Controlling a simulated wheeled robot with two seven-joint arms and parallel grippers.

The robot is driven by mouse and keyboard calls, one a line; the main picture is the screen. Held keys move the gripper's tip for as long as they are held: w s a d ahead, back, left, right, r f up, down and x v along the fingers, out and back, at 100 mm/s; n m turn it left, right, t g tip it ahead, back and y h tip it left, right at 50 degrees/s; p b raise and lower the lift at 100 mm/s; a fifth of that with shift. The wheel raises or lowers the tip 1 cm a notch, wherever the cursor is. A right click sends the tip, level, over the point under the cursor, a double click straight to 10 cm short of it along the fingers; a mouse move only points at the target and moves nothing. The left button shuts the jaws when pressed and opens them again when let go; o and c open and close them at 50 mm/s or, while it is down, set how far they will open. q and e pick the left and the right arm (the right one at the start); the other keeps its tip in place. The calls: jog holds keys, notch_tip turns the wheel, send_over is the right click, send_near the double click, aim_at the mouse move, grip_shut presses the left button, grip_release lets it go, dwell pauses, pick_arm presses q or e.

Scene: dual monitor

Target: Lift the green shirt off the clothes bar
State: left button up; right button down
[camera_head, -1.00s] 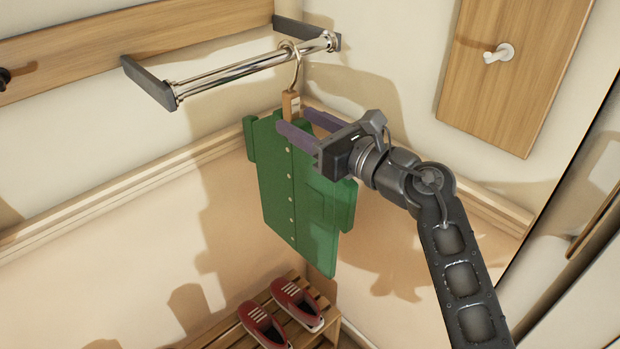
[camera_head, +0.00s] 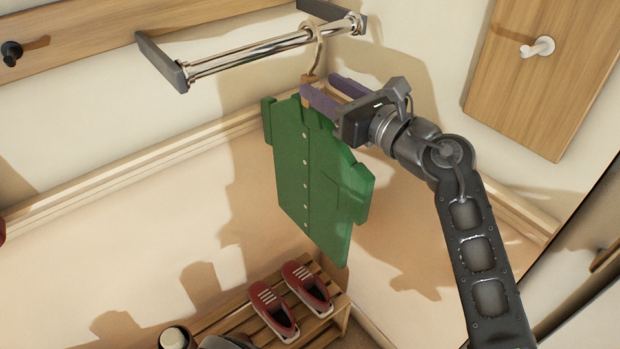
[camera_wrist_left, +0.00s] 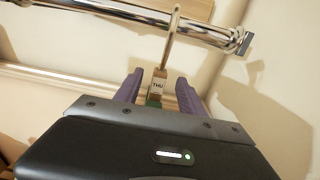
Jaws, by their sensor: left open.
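The green shirt (camera_head: 310,165) hangs below the chrome clothes bar (camera_head: 260,50) on a hanger. The hanger's pale hook (camera_head: 318,52) meets the bar near its right end; in the wrist view the hook (camera_wrist_left: 172,40) also reaches up to the bar. In the left wrist view my gripper (camera_wrist_left: 159,77) has one finger on each side of the block, with gaps showing. My right gripper is not in view.
Red shoes (camera_head: 290,300) stand on a slatted wooden rack (camera_head: 230,318) below the shirt. A wooden wall panel with a white hook (camera_head: 537,47) is at the right. A dark hook (camera_head: 11,53) is at the left.

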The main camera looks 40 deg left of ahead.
aim_at(315, 82)
pick_arm(q)
jog(key=p+x, duration=0.1)
jog(key=x, duration=0.4)
jog(key=shift+a, duration=0.1)
dwell(0.7)
grip_shut()
dwell(0.4)
dwell(0.9)
